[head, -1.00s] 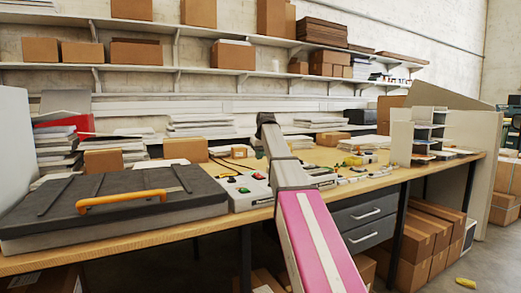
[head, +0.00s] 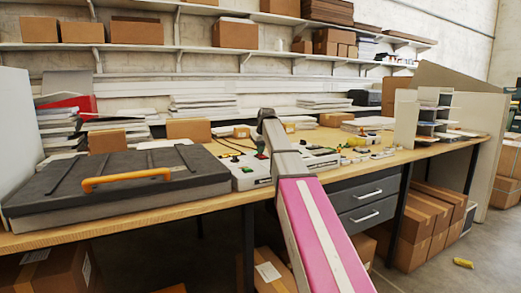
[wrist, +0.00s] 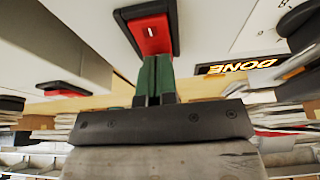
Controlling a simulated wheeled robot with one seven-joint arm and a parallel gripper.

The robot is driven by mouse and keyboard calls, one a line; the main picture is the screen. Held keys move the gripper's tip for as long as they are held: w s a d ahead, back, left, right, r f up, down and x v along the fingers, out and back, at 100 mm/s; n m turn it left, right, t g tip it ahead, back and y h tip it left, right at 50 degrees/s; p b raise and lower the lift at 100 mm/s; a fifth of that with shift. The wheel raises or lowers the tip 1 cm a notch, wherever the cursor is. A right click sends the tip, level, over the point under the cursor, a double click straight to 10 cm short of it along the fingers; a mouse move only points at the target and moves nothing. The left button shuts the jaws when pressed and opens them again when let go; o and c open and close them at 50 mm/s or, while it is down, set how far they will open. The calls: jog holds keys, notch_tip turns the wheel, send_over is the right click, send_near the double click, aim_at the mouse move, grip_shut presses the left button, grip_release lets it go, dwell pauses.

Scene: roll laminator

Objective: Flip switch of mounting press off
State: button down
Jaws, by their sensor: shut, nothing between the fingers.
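The wrist view shows a red rocker switch (wrist: 150,35) in a black frame on a pale panel. My gripper (wrist: 154,64) has green fingers, held together and empty, with the tips at the lower edge of that switch; I cannot tell whether they touch it. A second red switch (wrist: 65,88) in a black surround is at the left. In the head view, the dark press with an orange handle (head: 126,180) lies closed on the bench. Pale control boxes (head: 243,176) stand beside it, partly hidden by my arm. Switch positions are not clear.
The wooden bench (head: 120,228) carries stacked boards and small cartons (head: 188,130) behind the press. A rack (head: 433,112) stands at the bench's right, with cartons (head: 414,212) below.

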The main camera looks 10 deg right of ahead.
jog(key=shift+w+f, duration=0.15)
jog(key=shift+f, duration=0.25)
jog(key=shift+s+d, duration=0.2)
jog(key=shift+s, duration=0.75)
